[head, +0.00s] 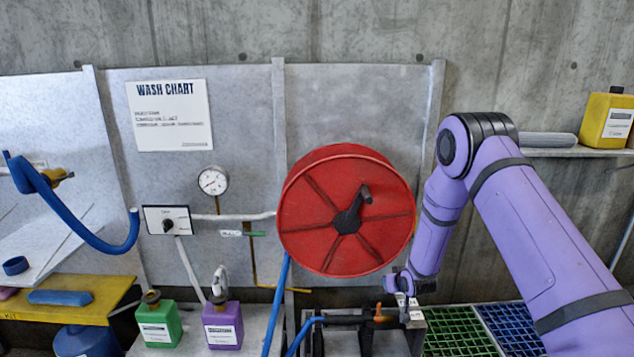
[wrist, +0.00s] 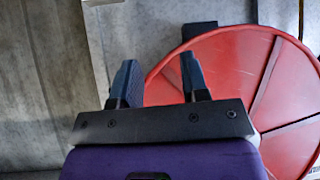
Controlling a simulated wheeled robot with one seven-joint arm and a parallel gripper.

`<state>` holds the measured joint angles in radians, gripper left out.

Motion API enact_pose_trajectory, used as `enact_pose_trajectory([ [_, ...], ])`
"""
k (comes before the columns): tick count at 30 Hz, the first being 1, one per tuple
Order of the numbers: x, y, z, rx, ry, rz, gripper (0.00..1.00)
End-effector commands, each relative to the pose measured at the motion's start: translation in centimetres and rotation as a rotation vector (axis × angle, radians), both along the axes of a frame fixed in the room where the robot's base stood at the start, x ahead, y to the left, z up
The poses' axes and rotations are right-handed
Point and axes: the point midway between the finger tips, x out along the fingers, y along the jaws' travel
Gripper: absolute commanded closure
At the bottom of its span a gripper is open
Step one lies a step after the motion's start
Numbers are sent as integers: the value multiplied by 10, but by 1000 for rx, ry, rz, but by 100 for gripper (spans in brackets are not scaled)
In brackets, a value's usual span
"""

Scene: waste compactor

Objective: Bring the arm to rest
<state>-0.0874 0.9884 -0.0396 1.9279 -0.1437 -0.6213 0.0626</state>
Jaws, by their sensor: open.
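My arm is purple with black joints and stands at the right of the head view, bent at a high elbow. Its forearm hangs down beside the right edge of the red hose reel (head: 330,215). My gripper (head: 392,284) is at the lower right of the reel, small and partly unclear in that view. In the wrist view my gripper (wrist: 160,82) has its two dark fingers apart with nothing between them. The red reel (wrist: 225,70) shows behind and to the right of the fingers there; whether they touch it I cannot tell.
Below the gripper is a grey bench fixture (head: 405,338) with a dark pipe. Green (head: 160,325) and purple (head: 222,326) bottles stand left of it. Green (head: 458,330) and blue (head: 512,328) grates lie at right. A yellow jug (head: 606,118) sits on the right shelf (head: 570,152).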

Motion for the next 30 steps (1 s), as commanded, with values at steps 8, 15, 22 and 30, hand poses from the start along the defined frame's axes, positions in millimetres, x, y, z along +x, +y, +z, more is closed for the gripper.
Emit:
enact_pose_trajectory([
  [8,-9,-11,115,-19,42,-37,59],
  [15,-38,-21,203,-28,85,-68,59],
  [22,-82,-29,279,-33,127,-94,59],
  [30,-149,-37,352,-33,178,-120,59],
])
